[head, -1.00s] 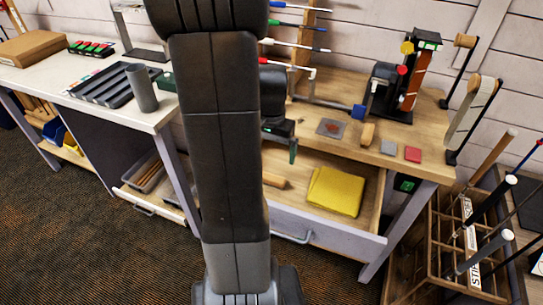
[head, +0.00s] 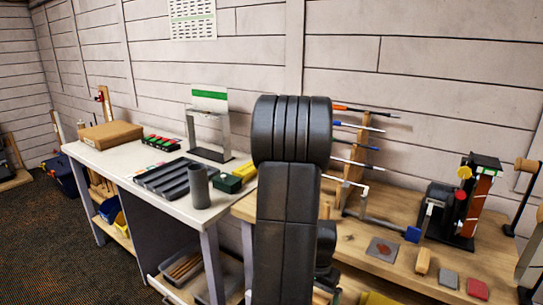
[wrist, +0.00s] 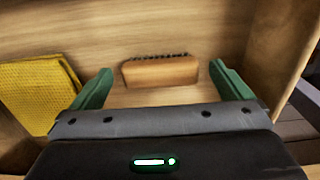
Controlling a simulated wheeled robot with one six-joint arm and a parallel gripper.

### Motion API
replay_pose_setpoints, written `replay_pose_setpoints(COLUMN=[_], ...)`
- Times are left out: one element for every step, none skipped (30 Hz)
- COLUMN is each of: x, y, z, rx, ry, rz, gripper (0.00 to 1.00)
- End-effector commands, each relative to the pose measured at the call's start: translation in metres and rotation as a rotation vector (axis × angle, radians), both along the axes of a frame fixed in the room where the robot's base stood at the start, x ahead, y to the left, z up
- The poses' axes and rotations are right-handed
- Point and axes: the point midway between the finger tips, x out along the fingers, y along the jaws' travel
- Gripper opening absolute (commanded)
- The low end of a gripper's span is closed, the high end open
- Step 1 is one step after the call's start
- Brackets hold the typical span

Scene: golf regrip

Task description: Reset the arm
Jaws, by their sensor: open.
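My gripper (wrist: 160,74) shows in the wrist view with its two green fingers spread apart and nothing between them. A wooden brush (wrist: 160,72) with dark bristles lies beyond the fingertips on a pale wooden surface, apart from them. It appears to be in the open drawer (wrist: 225,30). A yellow cloth (wrist: 40,92) lies to the left of the left finger. In the head view my arm rises through the middle and hides my gripper and most of the drawer. Only a sliver of the yellow cloth (head: 378,298) shows at the bottom edge.
A white bench (head: 130,172) on the left carries a grey cup (head: 199,187), a slotted tray (head: 165,178) and a cardboard box (head: 110,135). The wooden bench (head: 450,258) on the right carries a clamp, a belt machine (head: 478,205) and small blocks. Drawer walls flank my gripper.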

Motion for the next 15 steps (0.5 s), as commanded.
replay_pose_setpoints(x=[-0.001,-0.001,-0.001,-0.001,0.000,0.000,0.000,0.001,0.000,0.000,0.000,0.000,0.000,0.000,0.000], y=[0.000,0.000,0.000,0.000,0.000,0.000,0.000,0.000,0.000,0.000,0.000,0.000,0.000,0.000,0.000], z=[-0.009,-0.013,-0.019,-0.025,-0.024,-0.014,-0.013,-0.011,-0.008,-0.007,-0.006,-0.005,-0.004,-0.004,-0.004], rx=[0.001,0.001,0.001,0.001,0.001,0.000,-0.001,0.000,-0.001,0.000,0.000,0.000,0.000,-0.001,-0.001], ry=[0.004,0.004,0.003,0.003,0.001,-0.001,-0.003,-0.004,-0.003,-0.002,-0.002,-0.002,-0.001,-0.001,-0.001], rz=[0.000,0.000,0.000,0.000,0.000,0.000,0.000,0.000,0.000,0.000,0.000,0.000,0.000,0.000,0.000], gripper=[0.99,0.99,0.99,0.99,0.99,0.99,0.99,0.99,0.99,0.99,0.99,0.99,0.99,0.99,0.99])
